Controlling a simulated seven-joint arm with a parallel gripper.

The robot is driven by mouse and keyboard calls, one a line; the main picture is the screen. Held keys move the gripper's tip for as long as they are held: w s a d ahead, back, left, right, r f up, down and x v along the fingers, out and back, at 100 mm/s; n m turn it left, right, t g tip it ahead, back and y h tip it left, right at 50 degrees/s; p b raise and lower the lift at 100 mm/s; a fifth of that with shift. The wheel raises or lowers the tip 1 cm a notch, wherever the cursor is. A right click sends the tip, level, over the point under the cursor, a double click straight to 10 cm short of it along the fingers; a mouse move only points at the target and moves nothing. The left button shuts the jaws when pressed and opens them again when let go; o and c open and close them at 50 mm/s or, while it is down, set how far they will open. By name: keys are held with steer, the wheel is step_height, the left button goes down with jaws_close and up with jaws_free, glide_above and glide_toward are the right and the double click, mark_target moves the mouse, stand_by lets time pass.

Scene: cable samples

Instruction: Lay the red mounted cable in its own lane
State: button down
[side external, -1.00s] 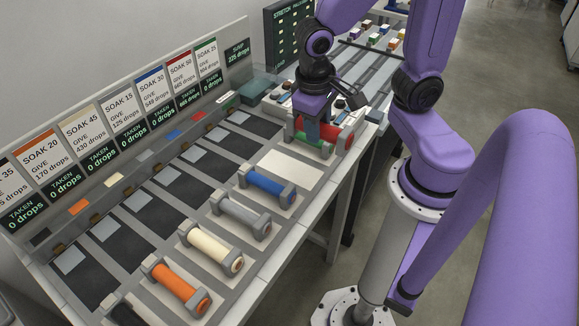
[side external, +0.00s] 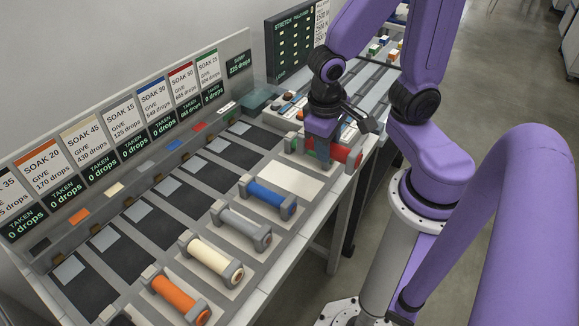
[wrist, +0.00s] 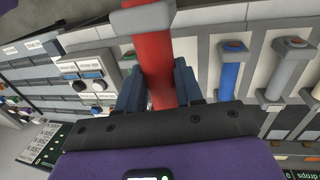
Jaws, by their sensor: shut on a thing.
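The red mounted cable is a red bar with grey end blocks. In the wrist view the red cable (wrist: 153,55) runs between my two blue fingers, with a grey end block at its far end. My gripper (side external: 322,158) is shut on it above the right end of the bench, beside an empty pale pad (side external: 291,178). In the side view the red cable (side external: 341,152) is partly hidden by my gripper. A red marker (side external: 198,127) on the back ledge stands at the head of a dark lane (side external: 233,155).
Blue (side external: 270,194), grey (side external: 240,222), cream (side external: 210,258) and orange (side external: 178,293) mounted cables lie on their pads along the front. The dark lanes behind them look empty. A sign panel (side external: 125,120) stands along the back. A dark stretch board (side external: 288,45) stands behind my arm.

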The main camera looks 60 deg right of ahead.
mark_target(310, 144)
steer(key=w, duration=0.1)
steer(key=w+f, duration=0.1)
steer(key=w, duration=0.2)
steer(key=shift+a+f, duration=0.15)
steer(key=shift+f, duration=0.2)
steer(key=w+f, duration=0.2)
steer(key=f, duration=0.1)
steer(key=w+f, duration=0.2)
steer(key=w, duration=0.1)
steer(key=shift+a+f, duration=0.2)
steer(key=shift+f, duration=1.85)
steer(key=shift+f, duration=0.1)
steer(key=c, duration=0.7)
jaws_free()
steer(key=shift+c, duration=0.2)
